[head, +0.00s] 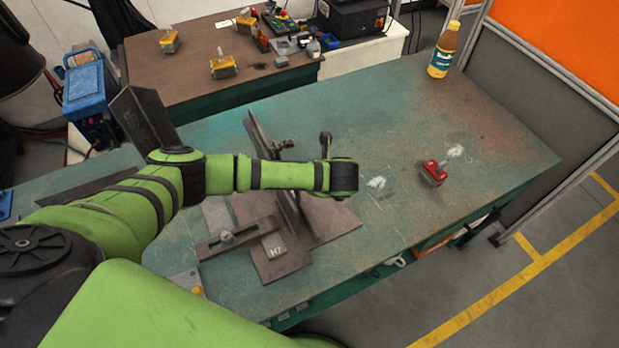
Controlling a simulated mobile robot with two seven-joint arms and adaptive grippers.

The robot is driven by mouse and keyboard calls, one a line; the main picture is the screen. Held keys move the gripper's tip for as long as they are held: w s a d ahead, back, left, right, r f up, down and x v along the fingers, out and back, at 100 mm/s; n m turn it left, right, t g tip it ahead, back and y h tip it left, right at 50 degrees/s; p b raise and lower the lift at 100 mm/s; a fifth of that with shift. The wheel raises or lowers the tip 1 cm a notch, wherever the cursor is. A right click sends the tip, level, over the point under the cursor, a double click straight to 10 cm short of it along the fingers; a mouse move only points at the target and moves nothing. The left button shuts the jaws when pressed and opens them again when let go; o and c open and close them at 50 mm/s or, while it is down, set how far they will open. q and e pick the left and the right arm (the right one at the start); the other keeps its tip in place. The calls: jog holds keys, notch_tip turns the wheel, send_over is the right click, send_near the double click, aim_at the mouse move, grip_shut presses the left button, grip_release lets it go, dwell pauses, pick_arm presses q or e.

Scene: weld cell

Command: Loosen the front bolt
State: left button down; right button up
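A dark steel fixture (316,226) stands on the green worktable, with a flat base and an upright plate. A slotted bar with a bolt (227,237) lies across its front left, close to a block marked H7 (274,246). A second bolt-like fitting (283,146) sticks out from the upright plate farther back. My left arm reaches across the fixture from the left and covers its middle. The arm's visible end is a black joint; I see no gripper fingers. A small dark upright piece (325,145) shows just behind it; I cannot tell what it is. My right gripper is out of view.
The green worktable (500,150) is mostly clear on the right, with a red-handled device (433,173) and a yellow bottle (443,50). A brown table (190,60) behind holds several yellow devices. A blue case (90,97) stands at the left.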

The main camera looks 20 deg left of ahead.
pick_arm(q)
jog(key=shift+w+d+r, duration=0.2)
jog(key=shift+d+r, duration=0.05)
jog(key=c, duration=1.1)
grip_release()
jog(key=shift+w+f, duration=0.1)
jog(key=shift+f, duration=0.05)
jog(key=v, duration=1.2)
